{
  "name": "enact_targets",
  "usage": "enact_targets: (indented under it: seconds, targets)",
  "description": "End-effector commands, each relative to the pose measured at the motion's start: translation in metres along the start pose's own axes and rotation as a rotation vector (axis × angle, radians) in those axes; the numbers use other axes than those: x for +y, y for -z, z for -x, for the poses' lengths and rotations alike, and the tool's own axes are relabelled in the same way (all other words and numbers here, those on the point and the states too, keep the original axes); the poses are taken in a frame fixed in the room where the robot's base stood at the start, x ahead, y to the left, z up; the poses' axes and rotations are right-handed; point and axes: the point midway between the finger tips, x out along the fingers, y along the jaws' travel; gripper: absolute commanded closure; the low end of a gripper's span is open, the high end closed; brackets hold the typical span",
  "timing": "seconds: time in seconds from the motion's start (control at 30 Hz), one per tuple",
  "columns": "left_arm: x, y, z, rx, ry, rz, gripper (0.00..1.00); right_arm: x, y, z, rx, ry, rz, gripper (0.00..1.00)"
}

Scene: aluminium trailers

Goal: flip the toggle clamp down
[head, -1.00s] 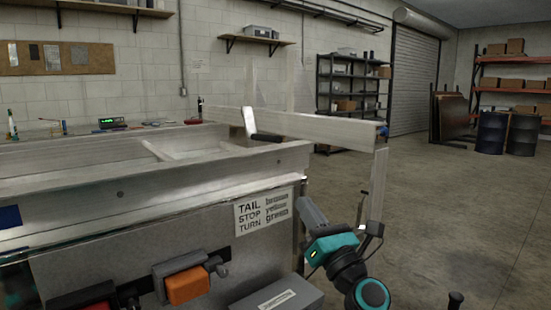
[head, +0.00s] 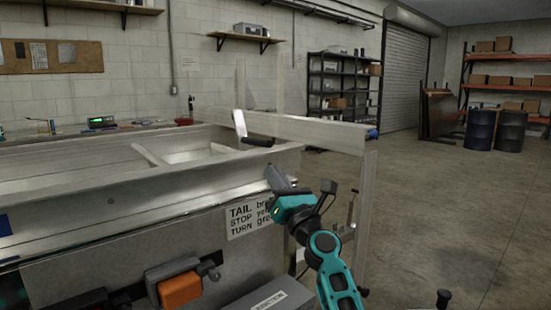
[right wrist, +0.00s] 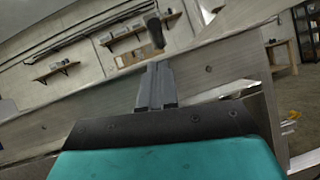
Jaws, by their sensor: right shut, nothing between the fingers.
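The toggle clamp (head: 240,126) stands on the aluminium trailer frame, with a pale upright metal part and a black grip pointing right. Its black grip also shows in the right wrist view (right wrist: 155,32), just beyond my fingertips. My right gripper (head: 272,172) is shut and empty. It is in front of the trailer's side rail, below and a little right of the clamp in the head view. In the right wrist view its two fingers (right wrist: 157,72) lie together and point up toward the grip, with no clear contact. My left gripper is out of view.
The trailer's side rail (head: 150,195) and raised crossbar (head: 310,131) border the clamp. Below are a label sign (head: 240,218), an orange connector (head: 180,290) and a grey box (head: 270,298). Open floor (head: 450,200) lies to the right.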

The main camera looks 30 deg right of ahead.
Motion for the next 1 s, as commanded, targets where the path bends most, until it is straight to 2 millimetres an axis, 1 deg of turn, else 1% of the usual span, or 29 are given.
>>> enact_targets:
  seconds: [0.03,0.2,0.43,0.77,1.0]
  targets:
    - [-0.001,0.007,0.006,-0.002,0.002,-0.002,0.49,0.001,-0.014,-0.009,-0.002,0.000,0.004,1.00]
    - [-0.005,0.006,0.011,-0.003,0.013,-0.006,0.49,0.001,-0.025,-0.021,0.000,0.000,0.002,1.00]
    - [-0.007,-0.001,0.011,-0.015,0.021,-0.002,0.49,0.000,-0.027,-0.024,0.001,0.000,0.002,1.00]
    - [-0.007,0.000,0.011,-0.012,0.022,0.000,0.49,0.000,-0.027,-0.025,0.000,0.000,0.001,1.00]
    - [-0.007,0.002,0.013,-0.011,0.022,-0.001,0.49,-0.002,-0.030,-0.035,-0.001,0.000,0.001,1.00]
